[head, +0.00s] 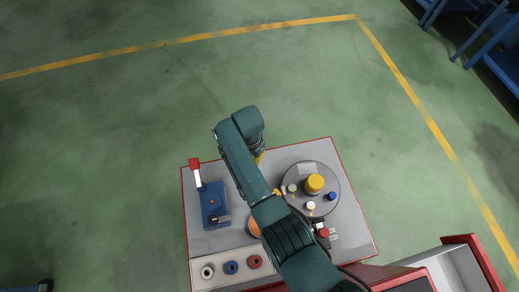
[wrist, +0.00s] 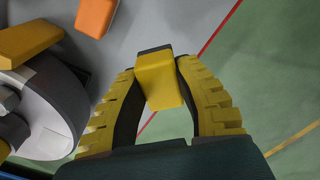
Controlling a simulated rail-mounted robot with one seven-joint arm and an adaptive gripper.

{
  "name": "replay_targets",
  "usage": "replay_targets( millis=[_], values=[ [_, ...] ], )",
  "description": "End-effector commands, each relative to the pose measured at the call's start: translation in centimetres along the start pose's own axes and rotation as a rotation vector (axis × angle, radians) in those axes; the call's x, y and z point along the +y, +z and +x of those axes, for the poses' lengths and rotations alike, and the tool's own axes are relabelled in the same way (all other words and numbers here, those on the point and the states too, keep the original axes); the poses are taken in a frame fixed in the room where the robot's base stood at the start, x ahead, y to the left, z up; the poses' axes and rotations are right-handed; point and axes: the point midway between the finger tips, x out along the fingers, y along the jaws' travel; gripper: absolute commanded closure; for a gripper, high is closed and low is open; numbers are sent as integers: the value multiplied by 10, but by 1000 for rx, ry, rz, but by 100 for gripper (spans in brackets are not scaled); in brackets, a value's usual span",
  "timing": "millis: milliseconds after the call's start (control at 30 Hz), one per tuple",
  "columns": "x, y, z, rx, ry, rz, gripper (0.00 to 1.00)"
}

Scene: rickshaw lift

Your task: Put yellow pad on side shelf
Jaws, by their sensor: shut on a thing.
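In the wrist view the yellow pad (wrist: 160,82) is a small block held between the tips of my gripper (wrist: 158,70). The yellow, dark-lined fingers are shut on its two sides. Grey surface and a red table edge show behind it. In the head view my arm covers most of the gripper; only a bit of yellow (head: 260,157) shows beside the wrist, near the table's back edge. I cannot tell which thing is the side shelf; a red-edged grey structure (head: 474,240) stands at the lower right.
The grey table (head: 300,153) bears a round disc (head: 328,178) with a yellow cylinder and small knobs. A blue device (head: 213,202) with a red-tipped lever stands left. A panel (head: 205,261) with coloured rings is in front. An orange block (wrist: 95,15) lies near the gripper.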

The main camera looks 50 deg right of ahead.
Motion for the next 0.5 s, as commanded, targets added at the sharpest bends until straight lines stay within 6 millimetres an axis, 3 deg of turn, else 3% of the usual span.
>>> replay_targets(
  millis=[33, 167, 300, 500],
  values=[
    [1, 0, 16, -2, 3, 0, 100],
    [0, 0, 34, -1, 1, 0, 100],
    [1, 0, 64, -1, 2, -1, 100],
    [0, 0, 70, 0, 0, -1, 100]
  ],
)
